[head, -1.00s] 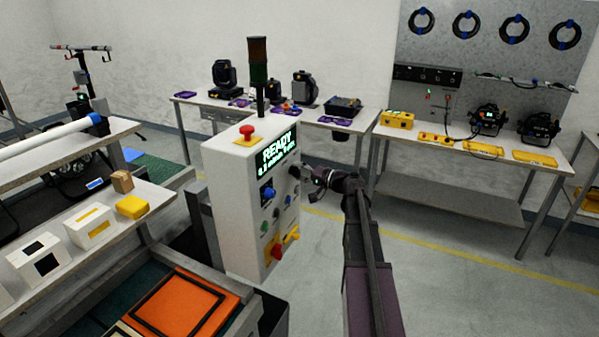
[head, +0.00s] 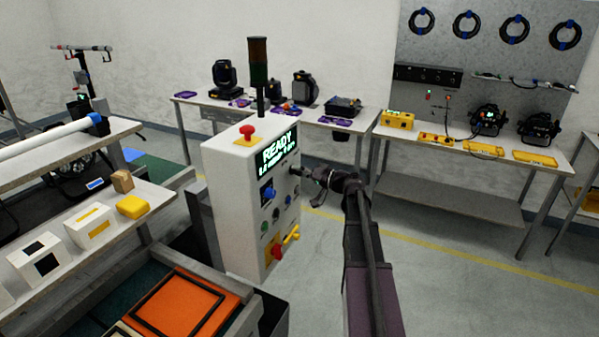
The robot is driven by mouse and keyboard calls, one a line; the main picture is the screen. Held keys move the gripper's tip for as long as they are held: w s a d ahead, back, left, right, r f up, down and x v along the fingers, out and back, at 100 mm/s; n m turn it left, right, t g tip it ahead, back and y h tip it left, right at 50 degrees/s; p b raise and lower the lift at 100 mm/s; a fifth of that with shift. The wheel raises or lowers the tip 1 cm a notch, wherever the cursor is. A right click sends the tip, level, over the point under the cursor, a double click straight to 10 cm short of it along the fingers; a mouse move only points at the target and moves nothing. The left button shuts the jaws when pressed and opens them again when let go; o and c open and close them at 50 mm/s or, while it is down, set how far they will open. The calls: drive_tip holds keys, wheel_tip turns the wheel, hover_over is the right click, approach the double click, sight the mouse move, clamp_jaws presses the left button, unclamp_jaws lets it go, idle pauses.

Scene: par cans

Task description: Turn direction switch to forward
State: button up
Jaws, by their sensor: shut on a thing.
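A white control box (head: 227,211) stands at the centre, with a lit green-on-black READY display (head: 277,156) on its front panel. Below the display are a black-and-blue knob (head: 268,193), several small buttons and a red-and-yellow rotary handle (head: 286,242). My gripper (head: 300,173) reaches in from the right at the panel's upper right edge. It is shut on a small dark switch knob there, beside the display. The fingers largely cover this knob, so I cannot read its position or any direction label.
A red mushroom button (head: 247,131) and a dark signal tower (head: 258,75) stand on top of the box. A shelf with small boxes (head: 90,226) and an orange case (head: 185,302) are at left. Worktables with lamps stand behind. Floor to the right is clear.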

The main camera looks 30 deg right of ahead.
drive_tip(key=o, duration=1)
drive_tip(key=shift+c, duration=0.2)
drive_tip(key=v, duration=1.2)
